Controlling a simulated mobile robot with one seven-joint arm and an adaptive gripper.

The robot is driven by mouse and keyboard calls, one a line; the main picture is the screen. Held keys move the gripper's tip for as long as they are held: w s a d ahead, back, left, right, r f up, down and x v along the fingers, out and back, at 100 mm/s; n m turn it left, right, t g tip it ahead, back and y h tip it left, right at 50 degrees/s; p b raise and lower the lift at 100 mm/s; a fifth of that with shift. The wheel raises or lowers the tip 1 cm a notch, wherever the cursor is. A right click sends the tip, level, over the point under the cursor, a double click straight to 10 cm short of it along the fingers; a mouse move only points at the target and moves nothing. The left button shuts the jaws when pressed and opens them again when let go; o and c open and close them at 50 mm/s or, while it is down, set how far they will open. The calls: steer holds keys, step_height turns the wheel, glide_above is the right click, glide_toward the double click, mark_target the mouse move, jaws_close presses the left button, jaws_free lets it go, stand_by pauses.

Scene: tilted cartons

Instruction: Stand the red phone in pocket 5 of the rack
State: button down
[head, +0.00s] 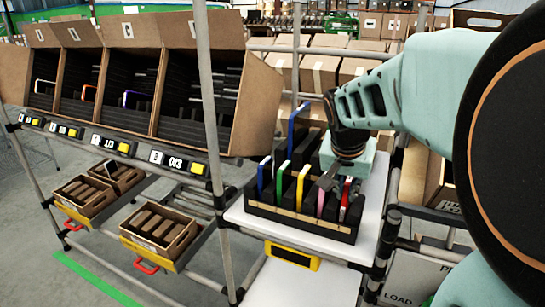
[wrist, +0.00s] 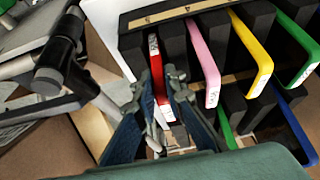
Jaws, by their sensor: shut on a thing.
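The black rack (head: 290,219) stands on a white shelf with its pockets in rows. The red phone (head: 344,203) is upright at the right end of the front row, beside a pink phone (head: 321,202). In the wrist view the red phone (wrist: 157,82) has a white label on its edge. My gripper (head: 337,180) is shut on the red phone; in the wrist view my gripper's fingers (wrist: 164,88) lie on either side of it. The fingers hide part of the phone. I cannot read pocket numbers, nor tell how deep the phone sits.
Yellow (wrist: 254,60), green (wrist: 300,62) and blue (head: 264,176) phones stand close by in the rack. Tilted cartons (head: 130,75) are at the left behind a grey post (head: 208,120). A yellow-fronted display (head: 292,256) hangs under the shelf's front edge.

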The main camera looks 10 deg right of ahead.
steer(key=shift+f+b, duration=0.3)
steer(key=shift+b, duration=0.05)
stand_by(0.5)
stand_by(0.3)
steer(key=c, duration=1.9)
jaws_free()
